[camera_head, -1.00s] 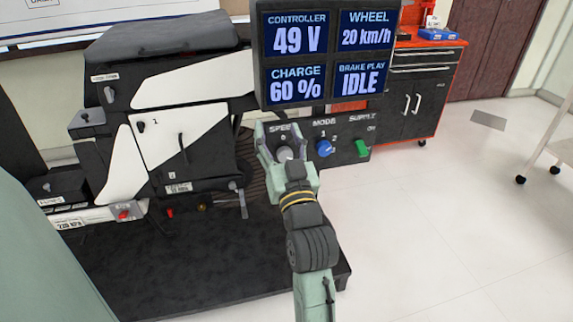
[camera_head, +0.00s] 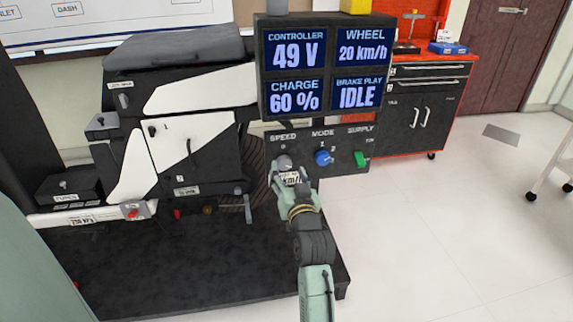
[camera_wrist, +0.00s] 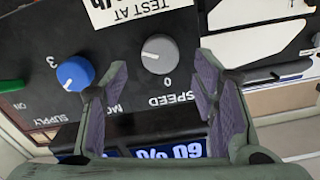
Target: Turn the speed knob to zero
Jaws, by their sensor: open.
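The grey speed knob (camera_head: 283,162) is at the left of the black control panel (camera_head: 306,167), under the SPEED label. In the wrist view, which shows the panel upside down, the knob (camera_wrist: 160,54) has a pale pointer line, and a 0 is printed beside it. The line appears turned away from the 0. My gripper (camera_head: 286,174) is open in front of the panel. In the wrist view the fingers of my gripper (camera_wrist: 161,72) stand apart on either side of the knob, with no visible contact. The display (camera_head: 320,65) above reads WHEEL 20 km/h.
The blue mode knob (camera_head: 323,158) and green supply switch (camera_head: 360,159) sit to the right on the panel. A white TEST AT label (camera_wrist: 140,10) is near the speed knob.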

